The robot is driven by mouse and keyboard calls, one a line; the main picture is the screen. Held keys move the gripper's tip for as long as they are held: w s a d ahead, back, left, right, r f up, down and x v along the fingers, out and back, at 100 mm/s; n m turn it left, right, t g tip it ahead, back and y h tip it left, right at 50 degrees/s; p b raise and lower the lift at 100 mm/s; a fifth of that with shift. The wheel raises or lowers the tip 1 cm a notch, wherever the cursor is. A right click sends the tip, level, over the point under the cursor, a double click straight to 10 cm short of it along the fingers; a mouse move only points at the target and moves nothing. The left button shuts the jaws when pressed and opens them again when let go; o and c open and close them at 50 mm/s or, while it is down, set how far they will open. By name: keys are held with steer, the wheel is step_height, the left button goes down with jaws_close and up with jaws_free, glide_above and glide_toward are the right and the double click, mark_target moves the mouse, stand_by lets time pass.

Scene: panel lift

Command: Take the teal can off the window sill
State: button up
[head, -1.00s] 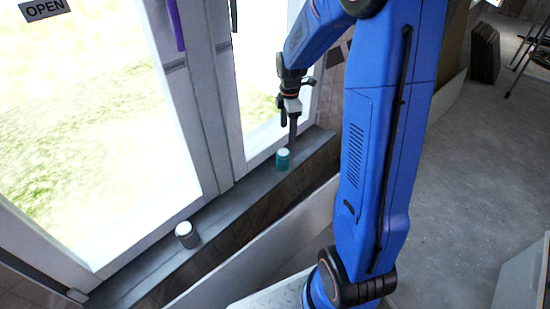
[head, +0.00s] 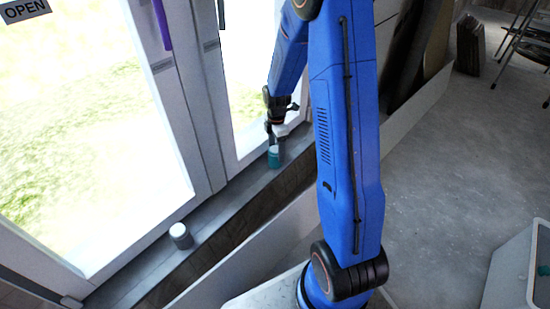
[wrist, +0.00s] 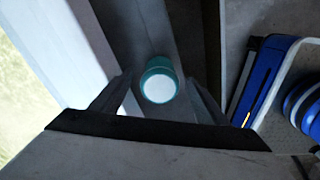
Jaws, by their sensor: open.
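The teal can (head: 274,162) with a white top stands upright on the grey window sill (head: 222,214), near the right window pane. In the wrist view the teal can (wrist: 159,82) shows from above, between the two fingers. My gripper (head: 273,145) is right above and around the top of the can in the head view. In the wrist view my gripper (wrist: 156,95) is open, with one finger on each side of the can and visible gaps on both sides. Whether a finger touches the can is not clear in the head view.
A grey can with a white top (head: 181,236) stands further left on the sill. The window frame (head: 190,110) with a purple handle (head: 162,24) rises close behind the sill. A white panel (head: 250,250) leans below it. A pale bin (head: 515,270) stands at lower right on open floor.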

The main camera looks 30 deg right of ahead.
mark_target(275, 158)
steer(key=shift+a+f, duration=0.15)
steer(key=shift+f, duration=1.3)
steer(key=shift+a+f, duration=0.1)
steer(key=shift+f, duration=1.35)
steer(key=c, duration=1.3)
